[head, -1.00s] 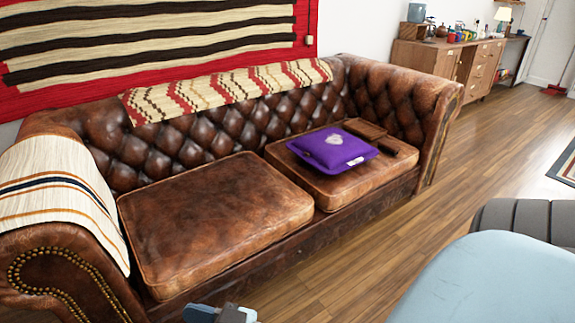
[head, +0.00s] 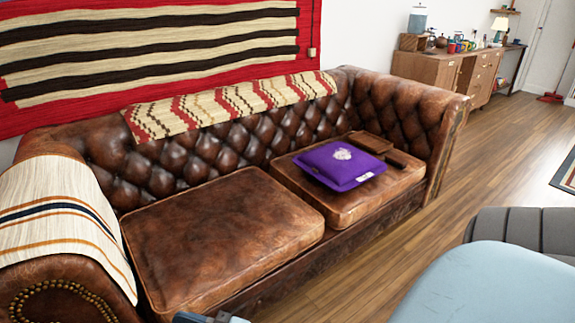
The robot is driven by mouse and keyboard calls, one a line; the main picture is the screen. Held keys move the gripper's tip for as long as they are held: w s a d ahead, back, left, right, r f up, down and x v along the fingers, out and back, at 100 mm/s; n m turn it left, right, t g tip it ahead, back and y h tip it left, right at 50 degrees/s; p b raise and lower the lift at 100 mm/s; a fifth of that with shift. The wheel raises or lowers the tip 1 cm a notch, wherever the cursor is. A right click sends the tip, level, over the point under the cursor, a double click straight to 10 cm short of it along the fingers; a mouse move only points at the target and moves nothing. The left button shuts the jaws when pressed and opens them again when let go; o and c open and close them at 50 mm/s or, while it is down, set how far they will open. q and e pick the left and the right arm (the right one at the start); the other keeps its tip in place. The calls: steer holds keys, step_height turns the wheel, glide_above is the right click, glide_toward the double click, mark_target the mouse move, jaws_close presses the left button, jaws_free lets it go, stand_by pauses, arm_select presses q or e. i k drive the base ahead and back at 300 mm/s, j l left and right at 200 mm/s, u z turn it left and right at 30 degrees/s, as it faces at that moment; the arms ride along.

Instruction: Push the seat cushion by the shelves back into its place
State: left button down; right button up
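The brown leather sofa (head: 262,297) has two seat cushions. The right seat cushion (head: 338,208) is nearer the wooden sideboard and small wall shelf at the upper right. A purple pillow (head: 338,168) and brown flat items (head: 370,143) lie on it. The left seat cushion (head: 220,232) is bare. A narrow dark gap runs between the two cushions. How far each sits from the backrest is hard to judge. Only a small blue and dark piece of my arm shows at the bottom edge, left of centre. No gripper fingers are visible, and nothing of mine visibly touches a cushion.
The wooden sideboard (head: 430,68) carries jars and a lamp (head: 500,27). A wall shelf (head: 506,12) is above it. Bare wood floor (head: 505,150) lies right of the sofa. A striped throw (head: 60,215) covers the left armrest. A light blue surface fills the lower right corner.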

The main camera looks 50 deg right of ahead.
mark_target(192, 252)
steer(key=i, duration=0.75)
steer(key=z, duration=1.55)
steer(key=i, duration=0.5)
